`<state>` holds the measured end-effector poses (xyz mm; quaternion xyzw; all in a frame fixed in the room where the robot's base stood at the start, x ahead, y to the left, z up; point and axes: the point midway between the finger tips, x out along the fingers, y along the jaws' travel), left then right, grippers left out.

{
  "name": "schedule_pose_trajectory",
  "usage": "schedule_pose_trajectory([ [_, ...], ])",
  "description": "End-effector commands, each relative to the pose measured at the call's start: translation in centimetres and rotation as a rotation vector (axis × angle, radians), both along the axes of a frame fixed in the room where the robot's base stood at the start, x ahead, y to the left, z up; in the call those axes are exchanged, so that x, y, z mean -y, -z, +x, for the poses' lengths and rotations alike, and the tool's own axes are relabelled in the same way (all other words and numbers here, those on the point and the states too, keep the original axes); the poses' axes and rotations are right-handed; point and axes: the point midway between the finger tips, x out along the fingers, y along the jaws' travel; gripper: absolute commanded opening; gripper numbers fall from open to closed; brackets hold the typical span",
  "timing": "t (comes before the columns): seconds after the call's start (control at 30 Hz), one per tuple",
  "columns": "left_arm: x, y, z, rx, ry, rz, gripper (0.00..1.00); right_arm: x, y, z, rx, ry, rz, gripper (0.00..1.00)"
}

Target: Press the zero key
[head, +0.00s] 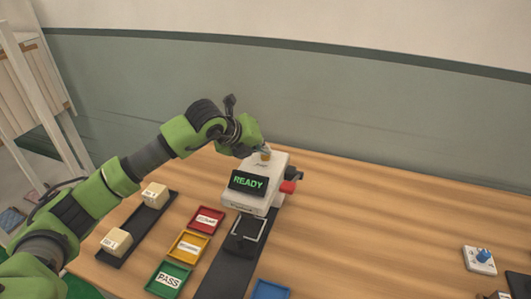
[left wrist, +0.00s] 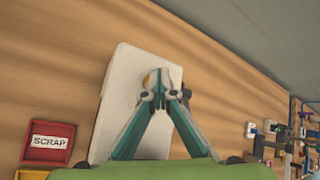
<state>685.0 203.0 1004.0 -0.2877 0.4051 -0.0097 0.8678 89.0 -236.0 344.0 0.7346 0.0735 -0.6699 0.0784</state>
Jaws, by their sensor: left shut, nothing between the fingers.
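The white tester (head: 258,195) stands on the wooden table, with a dark display reading READY on its front. A small yellow-tan key (head: 266,156) shows on its top, with tiny lettering near it; I take it for the zero key. My left gripper (head: 262,149) is right over the top of the tester, beside or on this key; contact cannot be told. In the left wrist view its fingers (left wrist: 165,85) meet at the tips above the white top (left wrist: 118,75) and partly cover the yellow key (left wrist: 147,79). My right gripper is not in view.
A red SCRAP tray (head: 218,211), a yellow tray (head: 202,237) and a green PASS tray (head: 186,270) lie left of a dark mat (head: 222,281). A black tray (head: 136,232) holds two cream blocks. The table's right middle is clear; a blue-knobbed device (head: 480,260) stands far right.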

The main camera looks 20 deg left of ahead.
Motion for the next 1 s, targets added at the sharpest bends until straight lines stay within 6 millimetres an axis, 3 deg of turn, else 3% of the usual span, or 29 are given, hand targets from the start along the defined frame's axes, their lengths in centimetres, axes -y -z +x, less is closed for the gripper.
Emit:
schedule_pose_trajectory([
  [0.3, 0.0, -1.9, 0.0, -0.001, 0.001, 0.0, 0.0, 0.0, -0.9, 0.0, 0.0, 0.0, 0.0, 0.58],
  [0.7, 0.0, -2.2, 0.0, 0.002, 0.001, 0.0, 0.0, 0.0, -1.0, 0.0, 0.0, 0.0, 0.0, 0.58],
  [1.0, 0.0, -5.0, 0.0, 0.002, -0.001, 0.0, 0.0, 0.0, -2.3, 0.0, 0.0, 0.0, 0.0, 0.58],
])
